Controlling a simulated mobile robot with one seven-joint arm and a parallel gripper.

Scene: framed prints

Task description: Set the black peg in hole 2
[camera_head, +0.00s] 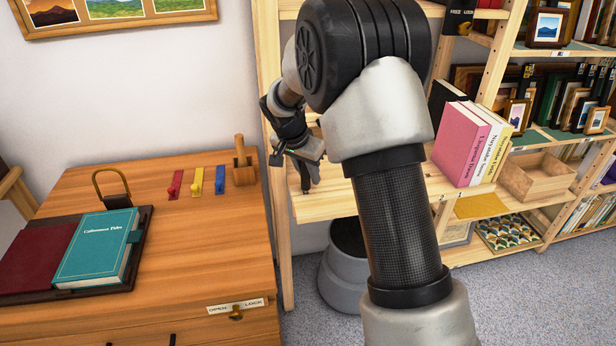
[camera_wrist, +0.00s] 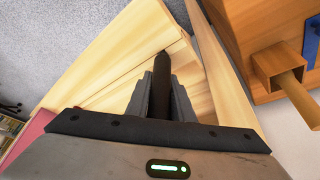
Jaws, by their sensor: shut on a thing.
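My gripper (camera_head: 307,168) is shut on a slim black peg, which shows between the two fingers in the wrist view (camera_wrist: 161,70). In the head view the peg (camera_head: 306,184) points down from the fingers, just above the left end of a pale wooden shelf board (camera_head: 325,205). I cannot tell whether its tip touches the board. The shelf also fills the middle of the wrist view (camera_wrist: 110,75). My arm hides part of the shelf. No numbered hole can be made out in either view.
Left of the shelf's upright post (camera_head: 284,240) is a wooden cabinet (camera_head: 200,240) with a teal book (camera_head: 98,246), coloured hooks and a wooden block with a handle (camera_head: 243,165). Pink and white books (camera_head: 462,142) stand on the shelf to the right. A grey bin (camera_head: 340,280) is below.

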